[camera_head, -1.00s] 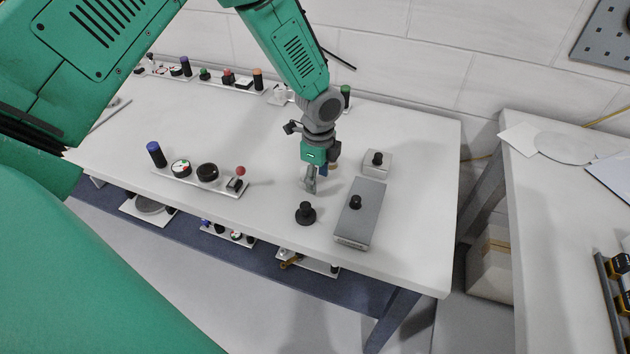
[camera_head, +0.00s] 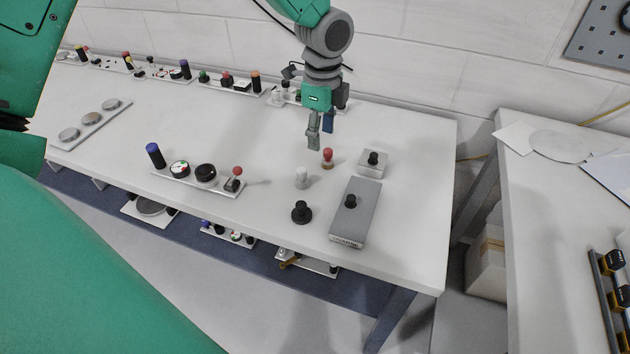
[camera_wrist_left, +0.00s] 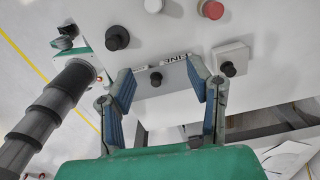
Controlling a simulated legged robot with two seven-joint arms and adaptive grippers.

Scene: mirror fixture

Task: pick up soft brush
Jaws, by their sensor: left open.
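No piece is plainly marked as the soft brush, so I cannot tell which it is. A small red-topped piece with a tan base (camera_head: 327,159) stands upright on the white table (camera_head: 410,215). A white knob-like piece (camera_head: 302,178) and a black knob on a round base (camera_head: 301,213) stand nearer the front. My left gripper (camera_head: 319,141) is open and empty above the table, just behind and above the red-topped piece. In the left wrist view, its spread fingers (camera_wrist_left: 158,80) frame a grey box (camera_wrist_left: 172,76), with the red-topped piece (camera_wrist_left: 212,10) beyond. My right gripper is out of view.
The long grey box (camera_head: 358,220) and a small white box (camera_head: 372,164), each with a black knob, stand to the right. A strip with a blue-topped post and gauges (camera_head: 198,183) lies left. More fixtures line the back edge.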

